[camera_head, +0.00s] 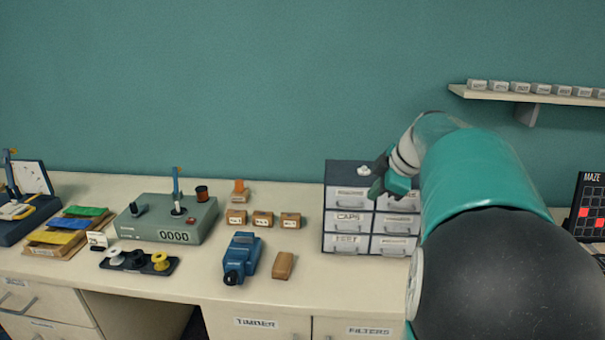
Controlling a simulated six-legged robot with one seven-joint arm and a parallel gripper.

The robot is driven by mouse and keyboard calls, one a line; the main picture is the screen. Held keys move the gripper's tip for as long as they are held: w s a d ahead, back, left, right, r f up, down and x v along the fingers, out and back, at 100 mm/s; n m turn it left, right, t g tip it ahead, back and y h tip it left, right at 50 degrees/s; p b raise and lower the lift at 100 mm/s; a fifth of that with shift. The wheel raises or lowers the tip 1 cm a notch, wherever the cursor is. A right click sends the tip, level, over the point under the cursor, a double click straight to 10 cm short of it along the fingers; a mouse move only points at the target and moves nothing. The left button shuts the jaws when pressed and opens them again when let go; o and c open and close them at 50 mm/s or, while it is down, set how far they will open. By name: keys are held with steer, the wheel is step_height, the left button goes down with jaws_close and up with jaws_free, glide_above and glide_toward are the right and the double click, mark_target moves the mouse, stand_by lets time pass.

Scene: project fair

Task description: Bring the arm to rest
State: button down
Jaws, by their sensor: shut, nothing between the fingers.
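My arm, teal and black, fills the right side of the head view and reaches toward the back of the bench. My gripper (385,186) is at its far end, shut and empty. It shows in front of the labelled drawer unit (345,212), near the unit's top. A small white piece (364,170) shows at the unit's top just left of the gripper. I cannot tell whether the gripper touches the unit. My arm hides the right part of the unit and the bench behind it.
The bench (300,300) holds a grey counter box (168,222), a blue tool (241,258), a brown block (284,265), small labelled boxes (263,219) and a spool tray (138,262). A wall shelf (540,97) hangs upper right. A maze panel (590,208) stands right.

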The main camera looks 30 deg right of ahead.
steer(key=s+a+m, duration=0.2)
steer(key=a+m, duration=0.1)
steer(key=a, duration=1)
steer(key=s+a+f+m, duration=0.3)
steer(key=s+a+f, duration=0.1)
steer(key=s+a, duration=0.3)
steer(key=s+a+f+m+g, duration=0.1)
steer(key=s+a+f+m, duration=0.3)
steer(key=s+a, duration=0.3)
steer(key=a, duration=0.5)
steer(key=shift+f+h, duration=0.15)
steer(key=shift+h, duration=0.25)
